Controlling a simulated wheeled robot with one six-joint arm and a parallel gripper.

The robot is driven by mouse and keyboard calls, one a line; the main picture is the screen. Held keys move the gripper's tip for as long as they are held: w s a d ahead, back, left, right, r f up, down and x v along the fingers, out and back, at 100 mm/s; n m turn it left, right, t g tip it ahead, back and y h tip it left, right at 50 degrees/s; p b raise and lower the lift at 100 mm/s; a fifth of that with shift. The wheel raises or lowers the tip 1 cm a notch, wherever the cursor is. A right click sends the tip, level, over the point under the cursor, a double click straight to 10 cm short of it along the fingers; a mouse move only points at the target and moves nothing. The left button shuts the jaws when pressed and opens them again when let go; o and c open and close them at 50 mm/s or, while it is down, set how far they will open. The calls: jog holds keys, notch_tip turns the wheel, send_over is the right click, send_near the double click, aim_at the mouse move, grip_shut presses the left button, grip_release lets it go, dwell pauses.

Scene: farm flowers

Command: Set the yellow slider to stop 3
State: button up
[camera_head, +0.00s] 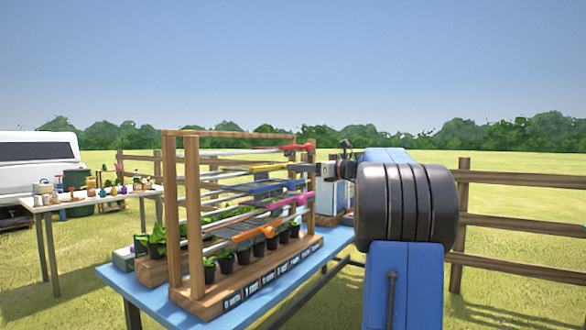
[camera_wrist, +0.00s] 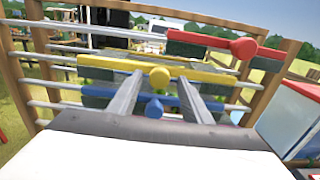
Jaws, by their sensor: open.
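The yellow slider (camera_wrist: 205,79) is a long bar with a round yellow knob on a rail of the wooden rack. In the head view the yellow slider (camera_head: 268,170) shows small, in the rack's upper part. My gripper (camera_wrist: 161,80) is open. In the wrist view its two grey fingers reach toward the yellow slider, one on each side of the knob, and the knob shows between the tips. Contact cannot be told. In the head view my gripper (camera_head: 329,169) is at the rack's right end, partly hidden by my arm.
A red slider (camera_wrist: 198,41) is above and a blue slider (camera_wrist: 100,99) below. Lower are a pink slider (camera_head: 290,201) and an orange slider (camera_head: 246,236). Potted plants (camera_head: 243,256) stand beneath, behind dark label plates (camera_head: 265,280) too small to read. Wooden posts (camera_head: 193,215) bound the rack.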

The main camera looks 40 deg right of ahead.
jog(key=v, duration=1.3)
jog(key=shift+s, duration=0.2)
jog(key=s+a+f+n+g, duration=0.2)
jog(key=a+f+n+g, duration=0.15)
jog(key=a+f, duration=0.45)
jog(key=s+a+f+n+g, duration=0.15)
jog(key=a+f+n, duration=0.3)
jog(key=a, duration=0.85)
jog(key=s+a+f+n+g, duration=0.1)
jog(key=a+f+n+g, duration=0.3)
jog(key=a, duration=0.6)
jog(key=s+a+f+n+g+h, duration=0.2)
jog(key=s+a+f+n+g, duration=0.1)
jog(key=s+a+f+n, duration=0.75)
jog(key=s+f+n+h, duration=0.4)
jog(key=s+f+n, duration=0.5)
jog(key=s+f, duration=0.4)
jog(key=shift+s+d, duration=0.45)
